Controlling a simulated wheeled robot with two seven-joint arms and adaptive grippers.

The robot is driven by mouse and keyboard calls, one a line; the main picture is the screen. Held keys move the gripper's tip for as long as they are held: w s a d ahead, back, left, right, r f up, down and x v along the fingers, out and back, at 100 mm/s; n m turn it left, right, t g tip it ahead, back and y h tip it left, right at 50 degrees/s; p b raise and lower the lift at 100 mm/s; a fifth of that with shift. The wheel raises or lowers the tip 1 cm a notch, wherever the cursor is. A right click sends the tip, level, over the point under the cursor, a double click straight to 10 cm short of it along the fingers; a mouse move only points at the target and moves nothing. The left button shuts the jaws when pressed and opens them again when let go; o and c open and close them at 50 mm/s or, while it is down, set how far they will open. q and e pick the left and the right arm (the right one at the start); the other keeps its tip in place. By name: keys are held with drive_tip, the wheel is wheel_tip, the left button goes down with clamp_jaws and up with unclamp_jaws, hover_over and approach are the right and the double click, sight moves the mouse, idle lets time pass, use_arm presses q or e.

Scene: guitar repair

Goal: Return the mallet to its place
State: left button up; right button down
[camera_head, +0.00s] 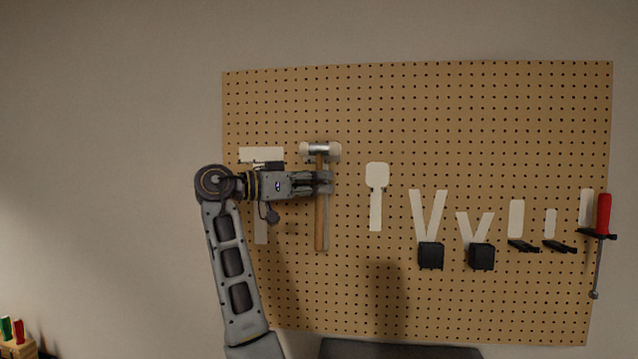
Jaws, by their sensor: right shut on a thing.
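The mallet (320,222) has a wooden handle and a metal head with pale ends. It is upright in front of the pegboard (480,120), head at the top. My right gripper (325,183) comes from the left and is shut on the handle just below the head. A pale strip shows along the right side of the handle, perhaps an outline on the board. I cannot tell whether the mallet touches the board. A pale T-shaped outline (261,232) lies to its left, partly hidden by my right arm. My left gripper is not in view.
Further right are a pale paddle-shaped outline (377,195), V-shaped outlines (428,210) above black holders (431,256), and a red-handled screwdriver (603,214) in a holder. Coloured handles (18,330) stand in a block at lower left. The upper board is clear.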

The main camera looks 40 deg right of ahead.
drive_tip(key=shift+f+b, duration=0.3)
idle(0.4)
drive_tip(key=c, duration=1.3)
unclamp_jaws()
drive_tip(key=shift+c, duration=0.2)
drive_tip(key=shift+a, duration=0.1)
drive_tip(key=v, duration=1.1)
drive_tip(key=shift+a, duration=0.4)
